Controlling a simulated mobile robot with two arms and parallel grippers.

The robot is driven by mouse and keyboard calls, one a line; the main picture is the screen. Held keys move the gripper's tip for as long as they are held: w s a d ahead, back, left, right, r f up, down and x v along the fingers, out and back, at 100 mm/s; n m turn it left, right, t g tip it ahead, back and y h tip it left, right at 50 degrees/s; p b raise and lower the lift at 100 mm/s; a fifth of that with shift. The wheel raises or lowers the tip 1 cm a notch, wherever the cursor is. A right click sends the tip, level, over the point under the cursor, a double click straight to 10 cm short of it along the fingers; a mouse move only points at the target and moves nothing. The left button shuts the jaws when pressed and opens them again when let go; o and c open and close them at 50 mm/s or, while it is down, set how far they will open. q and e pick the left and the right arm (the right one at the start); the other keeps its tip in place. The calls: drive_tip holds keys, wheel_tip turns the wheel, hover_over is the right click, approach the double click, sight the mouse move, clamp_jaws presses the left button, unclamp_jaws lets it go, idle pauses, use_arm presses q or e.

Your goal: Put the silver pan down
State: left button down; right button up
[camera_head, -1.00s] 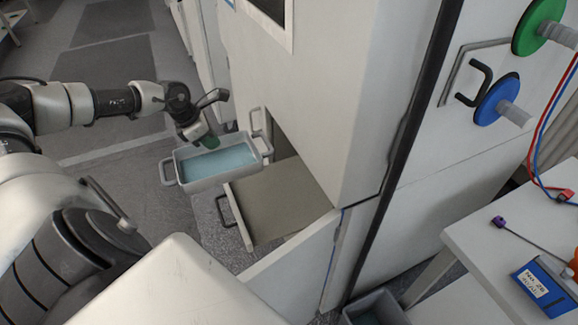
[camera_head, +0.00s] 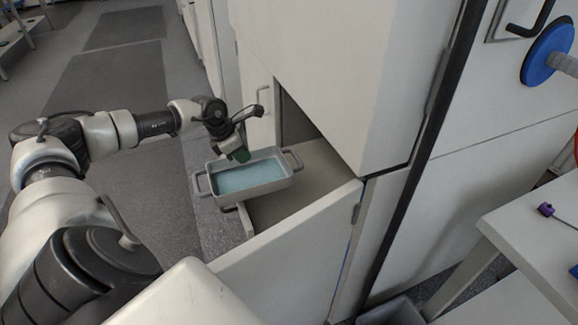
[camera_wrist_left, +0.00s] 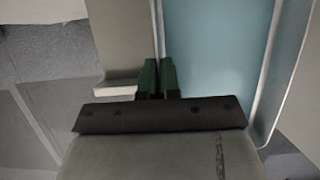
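The silver pan (camera_head: 262,188), a grey rectangular pan with blue inside and a handle at each end, is level over the front part of a pulled-out drawer or shelf (camera_head: 322,164). My left gripper (camera_head: 241,155) is at the pan's far long side, with its green fingertips at the rim. In the left wrist view the fingertips (camera_wrist_left: 158,78) are close together with the pan's wall between them, and the pan's blue inside (camera_wrist_left: 215,50) lies to the right. Whether the pan touches the drawer cannot be told. My right gripper is not in view.
The drawer sits in a white cabinet (camera_head: 330,75) opening. An open door panel (camera_head: 290,260) stands in front of it. A white table (camera_head: 530,220) with a small purple item (camera_head: 546,209) is at the right. Grey floor is clear at the left.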

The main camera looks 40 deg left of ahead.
use_arm(q)
drive_tip(key=w+d, duration=0.2)
drive_tip(key=w, duration=0.1)
drive_tip(key=w+d+f, duration=0.1)
drive_tip(key=w+d, duration=0.1)
drive_tip(key=w, duration=0.2)
drive_tip(key=w+d+f, duration=0.1)
drive_tip(key=w+d, duration=0.1)
drive_tip(key=w, duration=0.2)
drive_tip(key=shift+f+p, duration=0.2)
drive_tip(key=shift+p, duration=0.2)
drive_tip(key=shift+a+f, duration=0.1)
drive_tip(key=shift+f, duration=2.15)
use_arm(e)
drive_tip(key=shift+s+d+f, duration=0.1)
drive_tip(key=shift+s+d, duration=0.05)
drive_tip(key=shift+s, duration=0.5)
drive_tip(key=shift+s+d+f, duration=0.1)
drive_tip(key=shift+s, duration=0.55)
use_arm(q)
drive_tip(key=shift+f, duration=0.1)
drive_tip(key=c, duration=1.4)
unclamp_jaws()
drive_tip(key=shift+o, duration=0.2)
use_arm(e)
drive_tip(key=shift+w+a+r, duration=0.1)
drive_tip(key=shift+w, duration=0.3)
